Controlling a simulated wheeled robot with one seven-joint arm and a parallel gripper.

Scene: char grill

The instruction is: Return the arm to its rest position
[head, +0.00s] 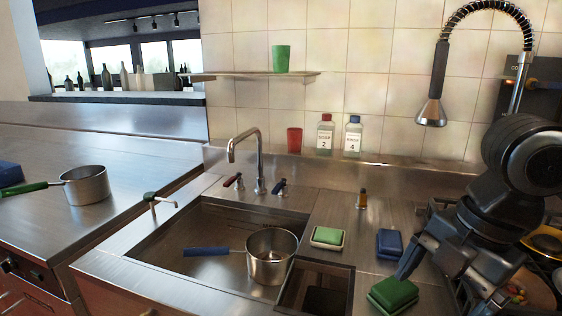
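My arm comes down along the right side of the head view. My gripper (446,289) is at its lower end, pointing down. One finger reaches beside the green sponge (393,291) on the steel counter; the other is farther right, near the bottom edge. The fingers look spread with nothing between them. I cannot tell whether the left finger touches the green sponge.
A sink (185,238) holds a pot (271,262) with a blue handle. A blue sponge (389,243) and a green-and-white sponge (327,237) lie on the counter. A spray tap (432,112) hangs near my arm. Dishes (535,290) crowd the right edge.

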